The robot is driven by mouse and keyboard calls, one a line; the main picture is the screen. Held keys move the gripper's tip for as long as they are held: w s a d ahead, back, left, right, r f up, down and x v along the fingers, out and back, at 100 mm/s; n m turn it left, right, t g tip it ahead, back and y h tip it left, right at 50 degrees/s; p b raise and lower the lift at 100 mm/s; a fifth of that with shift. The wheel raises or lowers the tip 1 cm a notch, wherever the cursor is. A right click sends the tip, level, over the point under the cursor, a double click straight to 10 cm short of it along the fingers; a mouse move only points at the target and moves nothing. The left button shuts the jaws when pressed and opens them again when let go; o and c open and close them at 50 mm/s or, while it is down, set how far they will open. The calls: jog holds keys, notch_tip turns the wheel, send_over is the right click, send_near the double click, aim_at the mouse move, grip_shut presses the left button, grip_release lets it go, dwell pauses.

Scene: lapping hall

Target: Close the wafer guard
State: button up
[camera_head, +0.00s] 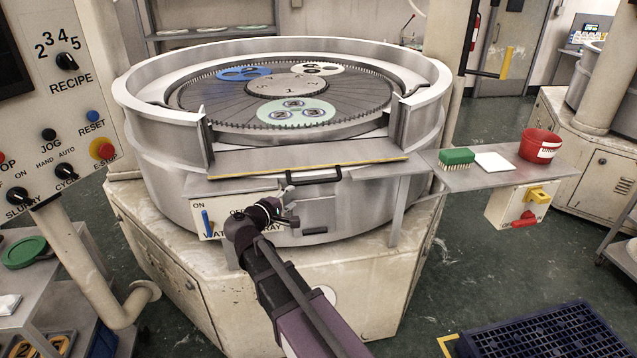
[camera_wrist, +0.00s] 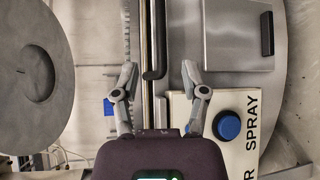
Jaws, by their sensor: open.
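The round lapping machine has a gap in its raised metal rim (camera_head: 165,115) at the front. Across this gap lies a flat metal flap (camera_head: 300,158) with a yellow front edge, apparently the wafer guard, folded down. A black bar handle (camera_head: 314,179) sits at its front edge. My gripper (camera_head: 278,208) is below the handle's left end, in front of the machine. In the wrist view my gripper (camera_wrist: 159,72) is open, with a dark handle (camera_wrist: 153,72) showing between its fingertips. I cannot tell whether they touch. Nothing is held.
The water spray panel (camera_head: 211,208) with a blue lever is beside my gripper. A side shelf (camera_head: 505,180) at right holds a green brush, white pad and red pot. Numbered carriers lie on the plate (camera_head: 225,105). A control panel (camera_head: 60,130) stands left.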

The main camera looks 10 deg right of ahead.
aim_at(316, 183)
jog(key=shift+w+d, duration=0.1)
jog(key=shift+b+x, duration=0.95)
jog(key=shift+x, duration=5.85)
grip_shut()
